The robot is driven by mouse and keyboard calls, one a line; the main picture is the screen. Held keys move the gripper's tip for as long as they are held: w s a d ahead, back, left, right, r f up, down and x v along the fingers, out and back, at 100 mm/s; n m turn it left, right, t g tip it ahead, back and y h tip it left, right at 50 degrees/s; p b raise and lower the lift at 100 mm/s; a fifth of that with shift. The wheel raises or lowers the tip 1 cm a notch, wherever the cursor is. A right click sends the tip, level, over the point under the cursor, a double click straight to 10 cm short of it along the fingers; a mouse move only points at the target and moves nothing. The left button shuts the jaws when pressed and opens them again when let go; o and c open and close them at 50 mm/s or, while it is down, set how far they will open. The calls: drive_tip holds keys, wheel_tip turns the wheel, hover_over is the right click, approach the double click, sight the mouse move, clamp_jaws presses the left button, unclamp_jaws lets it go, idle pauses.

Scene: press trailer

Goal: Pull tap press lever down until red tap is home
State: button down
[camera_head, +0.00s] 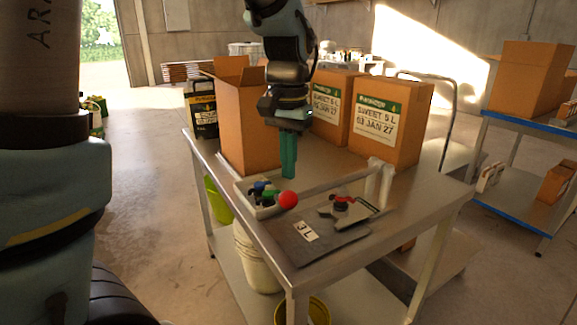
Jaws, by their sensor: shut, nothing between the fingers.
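The tap press stands on the steel trolley top, with a pale upright post (380,183) at its right. Its lever (335,182) runs left from the post, slanting slightly down, to a red ball knob (288,200). The red tap (341,203) sits on a grey holder to the right of the knob, in front of the lever bar. I cannot tell how deep it is seated. My gripper (288,176), with teal fingers pointing down, is shut and empty. In the picture it is just above the knob, apart from it.
A grey tray (249,209) with several coloured taps lies left of the knob. A dark plate labelled 3 L (322,245) is in front. Tall cartons (389,122) stand behind, and an open carton (238,120) is close left of my gripper. The trolley top (437,187) is bare at right.

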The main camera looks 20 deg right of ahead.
wheel_tip(320, 180, up, 7)
drive_tip(key=p, duration=0.5)
drive_tip(key=a+f+n, duration=0.4)
drive_tip(key=a, duration=0.8)
drive_tip(key=w+a+f+n+t, duration=0.1)
drive_tip(key=a+f+n, duration=0.3)
drive_tip(key=a, duration=0.9)
drive_tip(key=shift+w+a+f+n+t, duration=0.15)
drive_tip(key=shift+f+n+t, duration=0.15)
drive_tip(key=shift+f, duration=0.35)
